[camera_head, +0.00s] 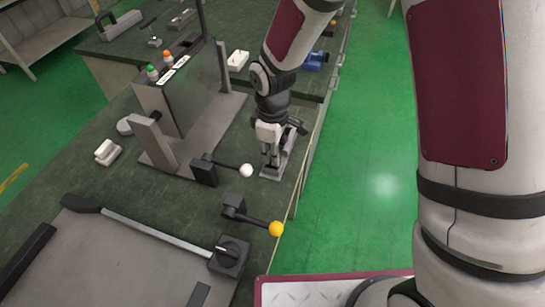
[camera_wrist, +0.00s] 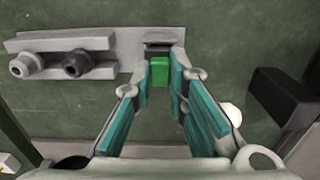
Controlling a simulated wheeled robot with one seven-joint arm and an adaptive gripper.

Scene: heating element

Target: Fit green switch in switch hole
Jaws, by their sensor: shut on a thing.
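The green switch (camera_wrist: 160,72) shows in the wrist view as a small green block between my fingertips. My gripper (camera_wrist: 161,78) is shut on it, with teal pads on both sides. It is at the right end of a grey holder (camera_wrist: 112,63); I cannot tell whether the switch touches it. In the head view my gripper (camera_head: 270,160) points down over this holder (camera_head: 283,168) near the table's right edge, and the switch is hidden. A grey box (camera_head: 160,97) carries a green-topped piece (camera_head: 152,72) and an orange-topped piece (camera_head: 167,57). I cannot make out the switch hole.
A white-ball lever (camera_head: 246,171) and a yellow-ball lever (camera_head: 276,229) stand near my gripper. A tall panel (camera_head: 200,92) rises left of my arm. Bare green tabletop (camera_head: 100,185) lies at left.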

